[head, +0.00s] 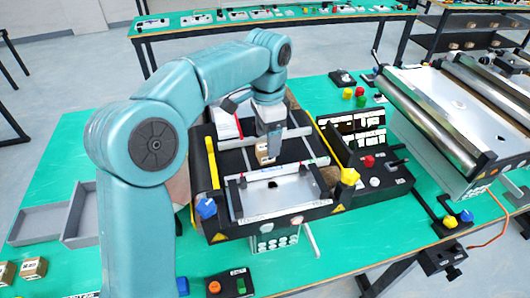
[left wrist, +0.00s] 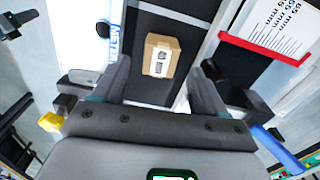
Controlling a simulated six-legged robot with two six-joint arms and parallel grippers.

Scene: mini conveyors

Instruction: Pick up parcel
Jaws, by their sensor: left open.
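A small brown cardboard parcel (head: 262,153) with a white label lies on the dark belt of the mini conveyor (head: 310,205). It also shows in the left wrist view (left wrist: 163,58), label facing the camera. My left gripper (head: 268,140) points down over the belt at the parcel. In the left wrist view, its two fingers (left wrist: 160,68) are spread apart, with the parcel beyond and between them. I cannot tell how high the fingertips are above the belt. My right gripper is not in view.
Two more parcels (head: 33,268) lie at the lower left of the green table, near a grey tray (head: 40,222). A control panel (head: 375,180) with buttons stands right of the conveyor. A larger roller conveyor (head: 440,110) stands at the right.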

